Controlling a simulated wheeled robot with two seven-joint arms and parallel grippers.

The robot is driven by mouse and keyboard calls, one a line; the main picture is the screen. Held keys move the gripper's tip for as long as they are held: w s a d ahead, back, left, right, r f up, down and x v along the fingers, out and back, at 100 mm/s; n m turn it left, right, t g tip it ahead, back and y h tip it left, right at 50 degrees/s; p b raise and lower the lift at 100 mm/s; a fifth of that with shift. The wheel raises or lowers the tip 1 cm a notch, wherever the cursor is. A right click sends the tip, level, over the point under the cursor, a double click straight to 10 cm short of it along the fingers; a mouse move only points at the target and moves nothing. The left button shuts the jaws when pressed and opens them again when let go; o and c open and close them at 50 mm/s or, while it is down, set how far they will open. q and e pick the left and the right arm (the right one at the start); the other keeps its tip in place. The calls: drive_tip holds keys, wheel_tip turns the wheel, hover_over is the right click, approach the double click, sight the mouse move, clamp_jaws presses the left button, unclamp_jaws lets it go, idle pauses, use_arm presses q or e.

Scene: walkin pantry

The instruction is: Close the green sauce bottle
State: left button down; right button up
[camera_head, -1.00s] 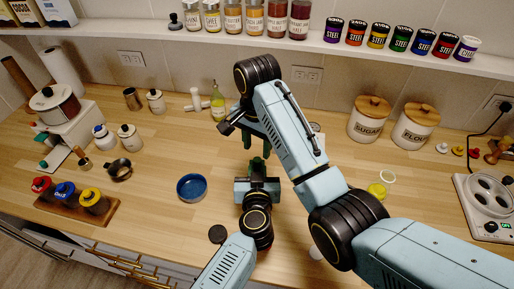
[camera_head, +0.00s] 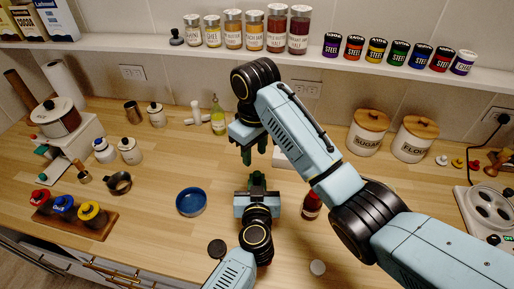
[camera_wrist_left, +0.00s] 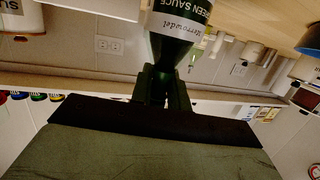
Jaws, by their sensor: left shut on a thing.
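My left gripper (camera_head: 257,190) is low at the counter's front middle, shut on the dark green sauce bottle. My right gripper (camera_head: 254,148) hangs just above and behind the left one, fingers apart, pointing down. No cap is visible between them. A dark round disc (camera_head: 217,248) and a white disc (camera_head: 317,267) lie on the counter.
A blue bowl (camera_head: 191,202) stands left of my left gripper, and a red bottle (camera_head: 311,206) stands to its right. Canisters (camera_head: 367,132), a light green bottle (camera_head: 218,118) and a jar shelf (camera_head: 300,55) are behind.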

sight(257, 174)
drive_tip(key=n, duration=0.4)
drive_tip(key=shift+r, duration=0.25)
drive_tip(key=n, duration=0.4)
drive_tip(key=shift+d+r+n, duration=0.1)
drive_tip(key=shift+n, duration=0.2)
drive_tip(key=n, duration=0.6)
drive_tip(key=shift+s+d+r+n, duration=0.15)
drive_tip(key=shift+s+d+n, duration=0.1)
drive_tip(key=shift+n, duration=0.15)
drive_tip(key=shift+f, duration=4.05)
